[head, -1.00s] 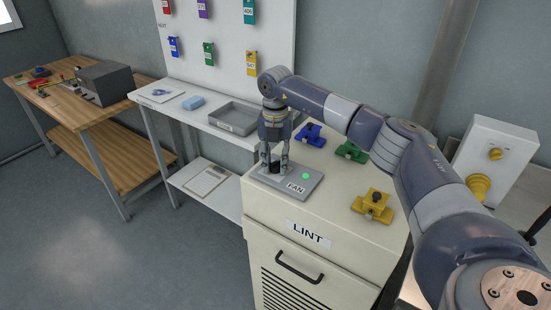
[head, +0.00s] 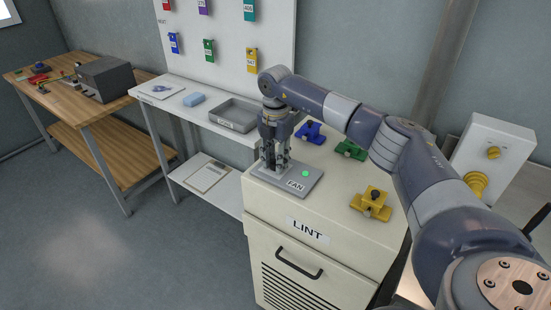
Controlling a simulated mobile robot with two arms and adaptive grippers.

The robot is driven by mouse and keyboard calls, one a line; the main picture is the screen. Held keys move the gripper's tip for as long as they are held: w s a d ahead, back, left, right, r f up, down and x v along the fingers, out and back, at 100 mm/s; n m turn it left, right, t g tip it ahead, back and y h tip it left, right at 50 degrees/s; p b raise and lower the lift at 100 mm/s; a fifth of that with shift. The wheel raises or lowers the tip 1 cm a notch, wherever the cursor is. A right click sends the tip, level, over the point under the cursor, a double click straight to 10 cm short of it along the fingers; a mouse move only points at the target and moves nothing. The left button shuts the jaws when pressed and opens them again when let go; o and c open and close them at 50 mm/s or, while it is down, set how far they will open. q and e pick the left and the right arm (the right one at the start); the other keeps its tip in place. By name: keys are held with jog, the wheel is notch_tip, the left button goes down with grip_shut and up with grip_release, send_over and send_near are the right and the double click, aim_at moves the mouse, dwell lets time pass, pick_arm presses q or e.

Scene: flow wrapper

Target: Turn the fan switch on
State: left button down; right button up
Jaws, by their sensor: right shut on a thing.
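The fan switch is a grey plate (head: 311,184) labelled FAN on top of the cream LINT cabinet (head: 335,215). A green light (head: 305,173) glows on the plate. The plate's dark knob, at its left part, is now hidden by the fingers. My right gripper (head: 275,165) points down over that part of the plate, and its fingers are shut on the knob. My left gripper is not in view.
Blue (head: 310,132), green (head: 351,150) and yellow (head: 372,203) clamp-like pieces stand on the cabinet top near my right arm. A white bench with a grey tray (head: 233,115) is behind left. A white box with yellow knobs (head: 494,154) is at the right.

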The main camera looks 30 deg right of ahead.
jog(key=o, duration=1)
jog(key=shift+o, duration=0.2)
notch_tip(320, 180, up, 12)
dwell(0.4)
